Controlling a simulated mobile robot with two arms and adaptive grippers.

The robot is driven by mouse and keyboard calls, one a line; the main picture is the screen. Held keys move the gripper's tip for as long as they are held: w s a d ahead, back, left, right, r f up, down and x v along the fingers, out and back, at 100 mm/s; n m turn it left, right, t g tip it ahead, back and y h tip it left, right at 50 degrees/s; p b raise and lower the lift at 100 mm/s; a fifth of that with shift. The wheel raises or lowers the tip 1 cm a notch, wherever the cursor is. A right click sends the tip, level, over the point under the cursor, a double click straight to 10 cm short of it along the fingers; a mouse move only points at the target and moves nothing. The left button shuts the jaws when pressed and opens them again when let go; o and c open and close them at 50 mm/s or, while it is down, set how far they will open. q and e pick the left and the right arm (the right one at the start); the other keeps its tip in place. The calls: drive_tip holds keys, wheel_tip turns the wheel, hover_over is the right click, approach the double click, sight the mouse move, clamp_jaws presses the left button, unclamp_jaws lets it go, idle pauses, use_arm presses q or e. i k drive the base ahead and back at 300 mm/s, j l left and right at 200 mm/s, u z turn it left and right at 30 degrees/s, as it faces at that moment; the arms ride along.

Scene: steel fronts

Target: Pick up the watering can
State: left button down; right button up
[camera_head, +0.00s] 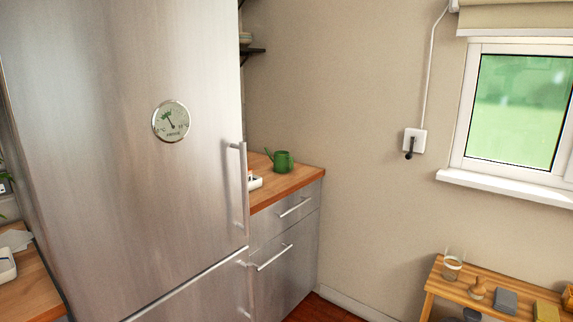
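A small green watering can (283,162) stands upright on the wooden countertop (291,182) beyond the steel fridge, near the wall. Its spout points left and its handle is on the right. A white object (255,182) sits on the same counter, to its left and nearer, partly hidden by the fridge edge. Neither of my grippers shows in the head view.
The tall steel fridge (120,120) with a dial fills the left; its door handle (240,188) sticks out toward the counter. Steel drawers (285,225) lie under the counter. A low wooden bench (480,296) with several small items stands at lower right. Some floor (322,308) is clear.

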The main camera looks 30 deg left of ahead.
sight(282, 164)
drive_tip(key=i+l+u, duration=0.4)
drive_tip(key=i+l, duration=0.15)
drive_tip(key=l, duration=0.15)
drive_tip(key=i+l+u, duration=0.2)
drive_tip(key=l, duration=0.2)
drive_tip(key=u, duration=1.25)
drive_tip(key=i+l, duration=0.05)
